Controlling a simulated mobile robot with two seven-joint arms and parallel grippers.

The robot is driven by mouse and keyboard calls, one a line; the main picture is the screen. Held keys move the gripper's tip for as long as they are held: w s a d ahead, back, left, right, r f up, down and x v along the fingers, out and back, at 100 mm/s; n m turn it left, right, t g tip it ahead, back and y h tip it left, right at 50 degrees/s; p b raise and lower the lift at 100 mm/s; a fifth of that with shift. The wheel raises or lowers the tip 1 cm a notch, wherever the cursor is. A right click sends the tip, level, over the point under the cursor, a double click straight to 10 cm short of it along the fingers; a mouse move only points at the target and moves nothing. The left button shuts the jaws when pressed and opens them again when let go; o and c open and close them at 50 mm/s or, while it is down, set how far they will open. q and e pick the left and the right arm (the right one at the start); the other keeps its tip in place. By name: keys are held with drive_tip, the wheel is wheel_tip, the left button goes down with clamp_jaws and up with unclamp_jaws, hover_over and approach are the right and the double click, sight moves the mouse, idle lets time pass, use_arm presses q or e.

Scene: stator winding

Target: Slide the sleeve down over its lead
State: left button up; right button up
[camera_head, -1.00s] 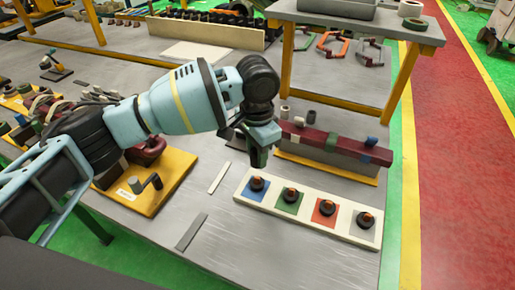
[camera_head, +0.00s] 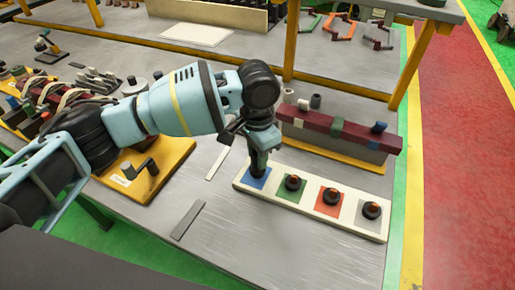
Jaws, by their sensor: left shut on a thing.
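A pale strip board (camera_head: 310,205) lies on the table with blue (camera_head: 252,182), green (camera_head: 280,190), red (camera_head: 321,203) and grey (camera_head: 362,221) squares. Dark round stubs with orange-brown tops, the leads, show on the green, red and grey squares. My left gripper (camera_head: 259,168) points down over the blue square, shut, with its fingertips close above or at that square's lead. The fingers hide that lead and most of the sleeve between them. I cannot tell whether the sleeve is around the lead. My right gripper is out of view.
A long maroon bar (camera_head: 350,133) with green, white and blue bands stands behind the board, with small grey cylinders (camera_head: 315,101) beyond it. A yellow base with a crank (camera_head: 150,165) is at left. Flat grey strips (camera_head: 187,220) lie on the table.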

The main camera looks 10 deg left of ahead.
use_arm(q)
drive_tip(key=shift+f, duration=0.2)
drive_tip(key=o, duration=1)
drive_tip(key=shift+r+p, duration=0.3)
drive_tip(key=shift+r, duration=3.6)
drive_tip(key=shift+s+f, duration=0.1)
